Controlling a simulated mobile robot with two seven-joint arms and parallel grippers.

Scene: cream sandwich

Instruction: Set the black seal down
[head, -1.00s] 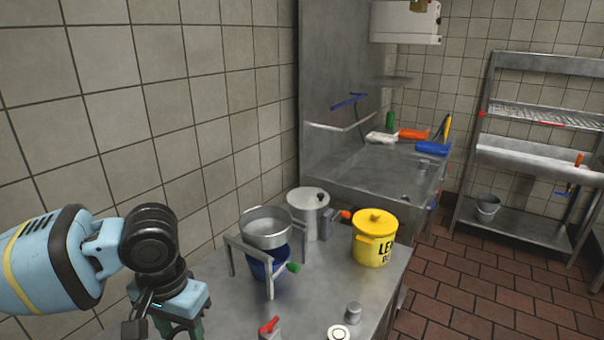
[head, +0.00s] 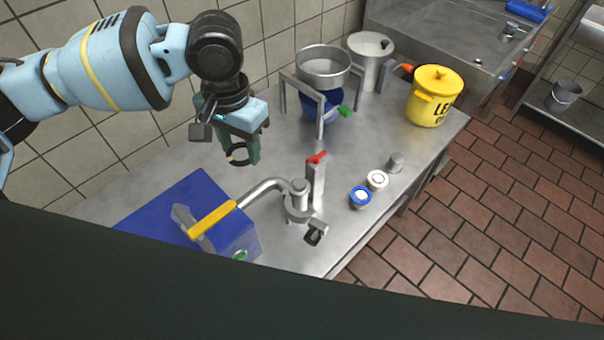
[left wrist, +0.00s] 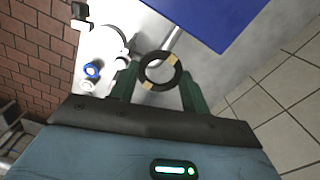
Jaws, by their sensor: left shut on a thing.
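The black seal (left wrist: 178,76) is a dark ring with small yellow-tan marks, seen between the fingers in the left wrist view. My left gripper (head: 242,153) is shut on the seal, which also shows as a thin dark ring (head: 230,153) in the head view. The gripper points down over the steel worktop (head: 165,165), left of the stand with the metal pot. Whether the seal touches the worktop I cannot tell. My right gripper is not in view.
A red-levered post (head: 316,180), white-topped cup (head: 377,180), blue-rimmed cup (head: 360,197), pot stand (head: 284,95) and yellow bucket (head: 432,95) occupy the worktop. Bare steel lies around the gripper.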

